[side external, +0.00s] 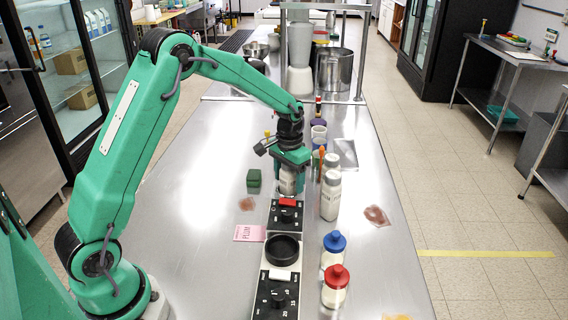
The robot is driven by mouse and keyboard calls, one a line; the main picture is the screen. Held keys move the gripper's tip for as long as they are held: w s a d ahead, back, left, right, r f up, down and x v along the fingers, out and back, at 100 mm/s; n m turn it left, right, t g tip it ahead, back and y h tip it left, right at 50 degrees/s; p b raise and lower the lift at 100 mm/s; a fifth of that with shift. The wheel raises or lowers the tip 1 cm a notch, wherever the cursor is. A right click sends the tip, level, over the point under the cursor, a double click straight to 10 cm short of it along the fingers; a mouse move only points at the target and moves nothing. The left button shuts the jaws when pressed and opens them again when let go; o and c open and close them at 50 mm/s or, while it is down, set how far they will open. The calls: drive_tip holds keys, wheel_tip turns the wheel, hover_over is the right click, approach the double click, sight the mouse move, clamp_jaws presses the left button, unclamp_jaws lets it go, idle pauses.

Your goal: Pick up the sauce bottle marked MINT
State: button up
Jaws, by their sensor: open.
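My gripper (290,172) points down above the steel counter, behind the black control panel. Its jaws are open, with a whitish bottle-like object (287,183) showing between or just behind them; contact cannot be told. Two white bottles stand upright just right of my gripper: a nearer one (330,198) with dark lettering too small to read, and another (331,163) behind it. I cannot tell which bottle is marked MINT.
A blue-lidded jar (333,252) and a red-lidded jar (335,291) stand at the front. Cups and pots crowd the back. The counter's left side is mostly clear.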

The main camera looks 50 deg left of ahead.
drive_tip(key=c, duration=1.2)
drive_tip(key=shift+r, duration=0.15)
drive_tip(key=shift+r, duration=0.8)
wheel_tip(320, 180, up, 2)
drive_tip(key=shift+r, duration=0.2)
drive_tip(key=s+d+r, duration=0.1)
drive_tip(key=d+r, duration=0.1)
drive_tip(key=d, duration=0.1)
drive_tip(key=s+d+r, duration=0.2)
drive_tip(key=d, duration=0.2)
drive_tip(key=s+d+r, duration=0.1)
drive_tip(key=d+r, duration=0.2)
drive_tip(key=shift+s+d, duration=0.35)
drive_tip(key=shift+f, duration=0.1)
